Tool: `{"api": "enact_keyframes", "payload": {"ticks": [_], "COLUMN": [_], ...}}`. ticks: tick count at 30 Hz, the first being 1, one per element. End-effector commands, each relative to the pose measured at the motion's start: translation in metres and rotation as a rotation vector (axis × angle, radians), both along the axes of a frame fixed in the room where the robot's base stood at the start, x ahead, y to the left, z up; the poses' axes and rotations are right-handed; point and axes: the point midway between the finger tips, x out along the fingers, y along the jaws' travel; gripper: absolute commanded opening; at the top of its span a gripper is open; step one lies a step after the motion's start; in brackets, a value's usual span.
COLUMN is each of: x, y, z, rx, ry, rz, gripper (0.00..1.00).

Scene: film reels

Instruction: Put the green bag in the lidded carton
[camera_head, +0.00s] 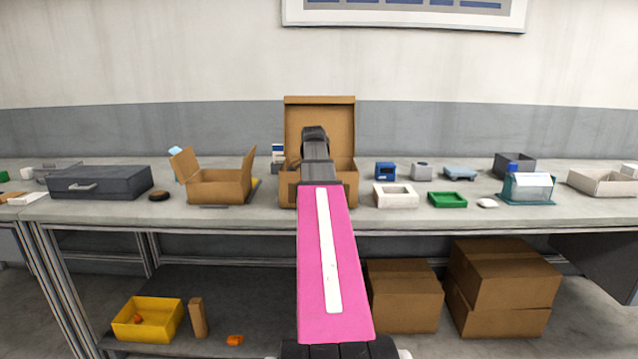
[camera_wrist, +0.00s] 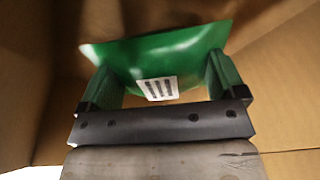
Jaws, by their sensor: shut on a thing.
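The lidded carton (camera_head: 320,112) stands open on the bench in the head view, with its lid raised at the back. My arm reaches over its front, and my gripper is hidden in the head view. In the wrist view my gripper (camera_wrist: 165,92) is shut on the green bag (camera_wrist: 160,55), which carries a white label with dark bars. Brown cardboard walls of the carton (camera_wrist: 285,75) surround the bag and the fingers in the wrist view. I cannot tell whether the bag touches the carton's floor.
An open-flapped carton (camera_head: 218,186) stands left of the lidded carton, beside a dark grey case (camera_head: 100,183). To the right are a white tray (camera_head: 396,203), a green tray (camera_head: 447,207) and a blue device (camera_head: 385,171). The bench (camera_head: 420,222) has a clear front strip.

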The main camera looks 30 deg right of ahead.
Motion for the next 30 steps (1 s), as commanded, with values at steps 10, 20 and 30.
{"api": "enact_keyframes", "payload": {"ticks": [10, 20, 30], "x": [0.0, 0.0, -0.002], "y": [0.0, 0.004, 0.013], "z": [0.002, 0.043, 0.101], "rx": [0.0, -0.001, -0.001], "ry": [0.0, -0.001, -0.001], "rz": [0.0, 0.0, 0.0], "gripper": [1.0, 1.0, 1.0]}}
